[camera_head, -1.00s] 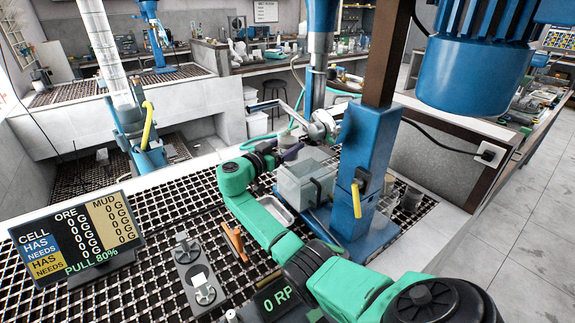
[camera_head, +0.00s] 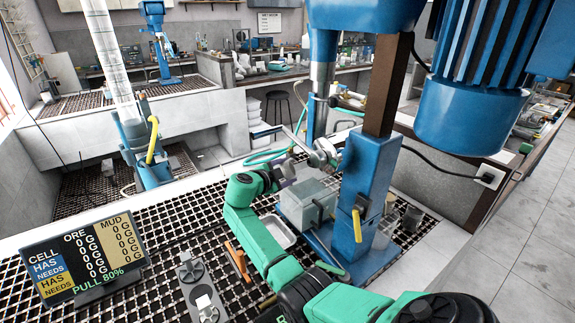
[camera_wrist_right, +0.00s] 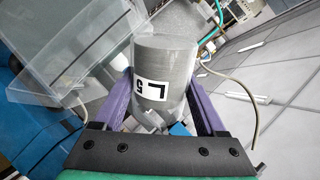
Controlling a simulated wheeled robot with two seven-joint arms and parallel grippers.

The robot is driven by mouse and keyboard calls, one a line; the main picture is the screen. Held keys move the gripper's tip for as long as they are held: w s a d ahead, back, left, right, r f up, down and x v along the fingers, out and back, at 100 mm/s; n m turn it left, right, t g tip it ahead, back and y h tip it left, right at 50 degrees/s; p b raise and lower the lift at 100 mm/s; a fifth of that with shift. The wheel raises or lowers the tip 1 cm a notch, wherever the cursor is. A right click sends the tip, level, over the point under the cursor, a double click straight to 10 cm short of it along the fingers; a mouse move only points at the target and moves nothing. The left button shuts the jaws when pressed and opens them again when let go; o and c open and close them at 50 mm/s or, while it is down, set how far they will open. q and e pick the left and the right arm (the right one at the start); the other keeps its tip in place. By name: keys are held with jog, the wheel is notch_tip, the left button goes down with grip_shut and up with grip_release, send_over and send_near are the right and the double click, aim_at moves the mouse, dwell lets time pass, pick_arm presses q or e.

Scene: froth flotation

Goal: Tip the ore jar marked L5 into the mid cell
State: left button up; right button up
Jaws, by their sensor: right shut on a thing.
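My right gripper (camera_head: 284,172) is shut on a grey cylindrical jar (camera_wrist_right: 165,68). In the right wrist view its white label reads L5, upside down, and the jar sits between purple fingers. In the head view the jar is small and hard to make out, so its tilt cannot be told. A clear-walled cell box (camera_head: 303,207) stands just right of and below the gripper, by the blue machine column. In the wrist view a clear box (camera_wrist_right: 65,62) lies left of the jar, its edge behind it. My left gripper is out of view.
The blue machine column (camera_head: 366,190) and its overhead motor (camera_head: 470,110) stand close on the right. A shallow metal tray (camera_head: 279,231) lies beneath my right arm. A display board (camera_head: 85,258) stands on the grating at front left. Another machine (camera_head: 147,160) stands farther left.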

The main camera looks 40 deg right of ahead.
aim_at(295, 161)
jog(key=shift+s+f+m+b, duration=0.15)
jog(key=shift+m+b, duration=0.25)
jog(key=shift+b, duration=0.5)
jog(key=r+m+t+y+b, duration=0.1)
jog(key=m+b, duration=0.1)
jog(key=b, duration=0.1)
jog(key=s+r+m+t+y+b, duration=0.1)
jog(key=m+b, duration=0.1)
jog(key=b, duration=0.2)
jog(key=d+r+m+t+b, duration=0.1)
jog(key=m+b, duration=0.1)
jog(key=b, duration=0.1)
jog(key=shift+s+d+t+y, duration=0.1)
jog(key=shift+s+t+y, duration=0.2)
jog(key=shift+t+y, duration=0.1)
jog(key=shift+s+r+m+b, duration=0.1)
jog(key=shift+r+m+b, duration=0.05)
jog(key=shift+m+b, duration=0.2)
jog(key=shift+s+d+r+m+t, duration=0.1)
jog(key=shift+r+m+t, duration=0.15)
jog(key=shift+r+t, duration=0.15)
jog(key=shift+f, duration=0.1)
